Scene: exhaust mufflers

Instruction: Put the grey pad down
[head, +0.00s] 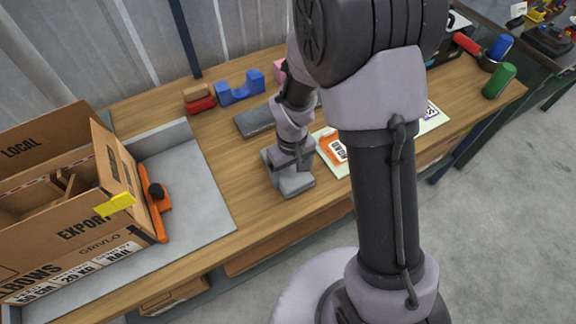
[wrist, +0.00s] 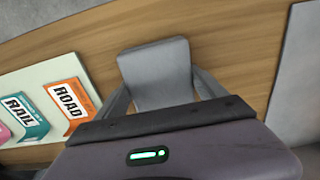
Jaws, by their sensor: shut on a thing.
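The grey pad (wrist: 155,72) is a light grey block with rounded corners, seen between my two fingers in the wrist view. My gripper (wrist: 160,96) is shut on it, one finger along each side. In the head view my gripper (head: 284,166) points down over the wooden bench near its front edge, with the pad (head: 297,187) at its tips. The pad is low over the bench top; whether it touches the wood I cannot tell. My arm hides part of the bench behind it.
A card sheet (wrist: 68,98) with ROAD and RAIL labels lies beside the pad. A grey tray (head: 208,190) with a carton (head: 128,190) and an orange tool (head: 156,205) stands left. A dark grey slab (head: 254,121) lies behind. Bare wood lies between tray and gripper.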

